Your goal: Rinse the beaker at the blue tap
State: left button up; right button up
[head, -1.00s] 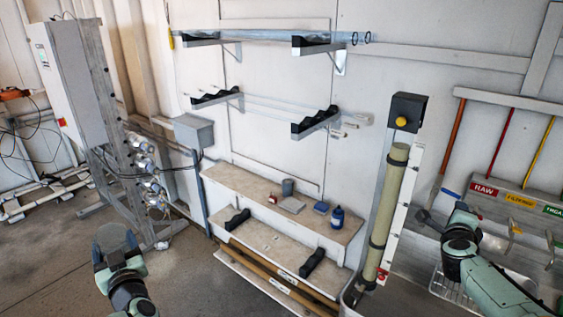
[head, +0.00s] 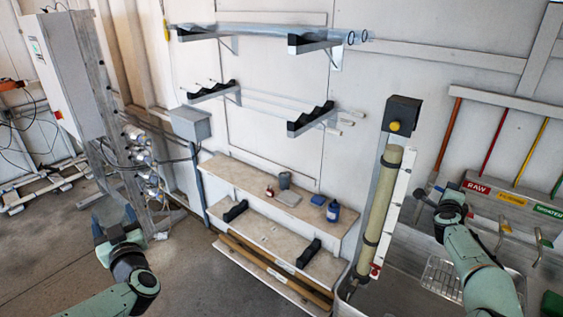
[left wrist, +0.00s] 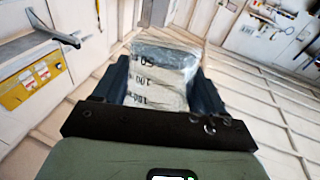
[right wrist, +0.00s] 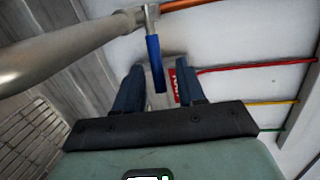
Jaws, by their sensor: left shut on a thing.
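The clear beaker (left wrist: 163,77), with dark graduation marks, is between the fingers of my left gripper (left wrist: 165,88), which is shut on it. In the head view this gripper (head: 118,230) is at lower left, over the floor and far from the taps. The blue tap lever (right wrist: 155,62) hangs from a metal fitting beside the red RAW label (head: 478,187). My right gripper (right wrist: 158,92) is open, with its fingers on either side of the lever in the picture and gaps showing. In the head view the right gripper (head: 452,207) is just by this tap.
Yellow and green taps stand right of the blue one, below the yellow label (head: 511,199). A wire rack (head: 440,280) lies in the sink under them. The tall reactor column (head: 383,210) stands left of the sink.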

pick_arm(q)
jog(key=shift+r, duration=0.35)
pick_arm(e)
jog(key=shift+w+d+f, duration=0.1)
jog(key=shift+w+d, duration=0.15)
jog(key=shift+w, duration=0.1)
jog(key=shift+s, duration=0.1)
grip_shut()
pick_arm(q)
jog(key=shift+s+d+f+b, duration=0.15)
jog(key=shift+f+b, duration=0.3)
jog(key=shift+f, duration=0.35)
jog(key=shift+s+d+f+b, duration=0.15)
jog(key=shift+f+b, duration=0.25)
jog(key=shift+f, duration=0.5)
jog(key=shift+w, duration=0.1)
pick_arm(e)
jog(key=shift+w+d+n+t+y, duration=0.2)
jog(key=shift+n+t+y, duration=0.15)
jog(key=shift+n+y, duration=0.35)
jog(key=shift+w+d+n+t+y, duration=0.25)
jog(key=shift+n+t+y, duration=0.2)
jog(key=shift+y, duration=0.4)
jog(key=shift+w+d+n+t+y, duration=0.2)
jog(key=shift+n+t+y, duration=0.1)
jog(key=shift+n+y, duration=0.4)
pick_arm(q)
jog(key=shift+f, duration=0.1)
pick_arm(e)
grip_release()
